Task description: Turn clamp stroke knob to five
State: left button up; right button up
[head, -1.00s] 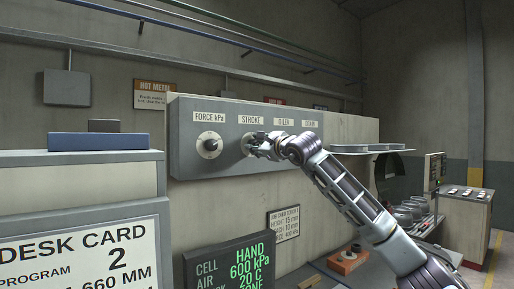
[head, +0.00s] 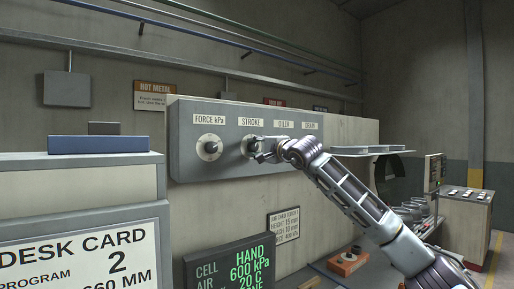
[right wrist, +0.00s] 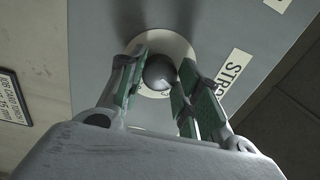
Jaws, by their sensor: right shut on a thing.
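The stroke knob (right wrist: 160,70) is a dark round knob on a pale dial plate, under the STROKE label (head: 251,121) on the grey panel (head: 187,140). My right gripper (head: 258,148) reaches the panel from the right and is shut on this knob. In the right wrist view the green-padded fingers (right wrist: 155,85) stand on both sides of the knob. The dial's markings are mostly hidden by the fingers and knob, so the setting cannot be read. My left gripper is not in view.
The FORCE kPa knob (head: 209,147) sits left of the stroke knob. The OILER and neighbouring controls lie behind my right arm. A green-lettered display (head: 235,268) stands below, and a desk card board (head: 90,255) at lower left. The panel's front is otherwise clear.

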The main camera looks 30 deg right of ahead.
jog(key=n, duration=0.3)
jog(key=shift+f+p, duration=0.1)
jog(key=shift+p, duration=0.25)
jog(key=shift+f+n, duration=0.1)
jog(key=shift+n, duration=0.8)
jog(key=shift+a+f, duration=0.1)
jog(key=o, duration=1)
jog(key=shift+o, duration=0.2)
jog(key=shift+s+r, duration=0.1)
jog(key=shift+r, duration=0.1)
jog(key=shift+s+d, duration=0.25)
jog(key=shift+s, duration=0.35)
jog(key=s+d, duration=0.1)
jog(key=s, duration=0.9)
jog(key=shift+s+d+f, duration=0.2)
jog(key=shift+d+f, duration=0.05)
